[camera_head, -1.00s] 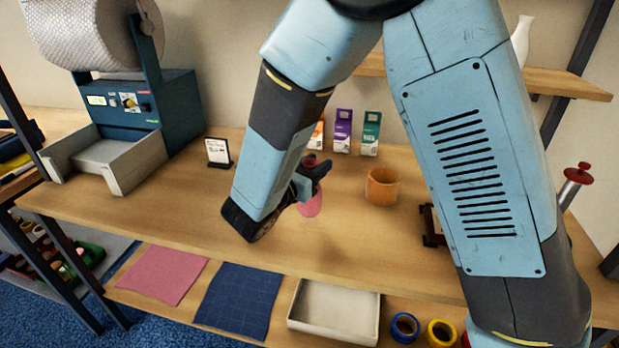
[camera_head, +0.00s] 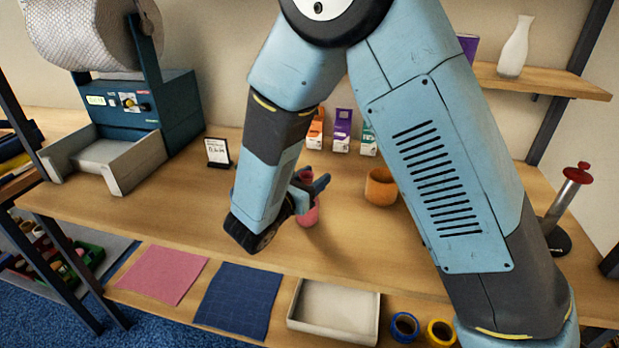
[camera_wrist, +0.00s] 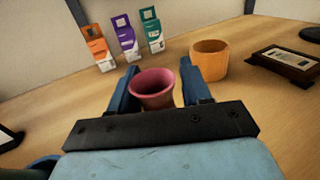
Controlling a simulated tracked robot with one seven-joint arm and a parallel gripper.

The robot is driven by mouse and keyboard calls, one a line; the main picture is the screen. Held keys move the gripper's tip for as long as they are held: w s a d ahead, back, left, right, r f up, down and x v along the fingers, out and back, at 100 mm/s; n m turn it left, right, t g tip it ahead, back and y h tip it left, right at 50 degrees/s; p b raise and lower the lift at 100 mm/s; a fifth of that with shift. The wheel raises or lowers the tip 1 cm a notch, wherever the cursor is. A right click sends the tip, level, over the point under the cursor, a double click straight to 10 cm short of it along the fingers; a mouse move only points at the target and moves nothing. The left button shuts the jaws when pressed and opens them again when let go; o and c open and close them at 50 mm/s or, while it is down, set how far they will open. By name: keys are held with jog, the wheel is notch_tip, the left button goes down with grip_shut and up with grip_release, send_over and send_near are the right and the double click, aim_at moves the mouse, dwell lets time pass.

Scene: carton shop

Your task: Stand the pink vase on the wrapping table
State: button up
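The pink vase (camera_head: 308,216) is upright over the wooden table (camera_head: 180,215), partly hidden by my gripper (camera_head: 312,187) in the head view. In the wrist view the flared mouth of the vase (camera_wrist: 153,84) faces up between the two blue fingers of my gripper (camera_wrist: 161,84). The fingers are shut on its body, which is mostly hidden below the rim. The vase base is low over the table; I cannot tell whether it touches.
Behind stand small cartons (camera_head: 342,131) and an orange pot (camera_head: 380,187), with a card stand (camera_head: 217,152) to the left. A wrap dispenser (camera_head: 160,110) fills the back left. A red-topped holder (camera_head: 566,205) is at the right. The table's front left is clear.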

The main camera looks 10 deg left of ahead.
jog(key=shift+o, duration=1.3)
jog(key=shift+s+a+r, duration=0.1)
jog(key=shift+s, duration=0.05)
jog(key=v, duration=1.1)
jog(key=shift+s, duration=0.35)
jog(key=shift+a, duration=0.1)
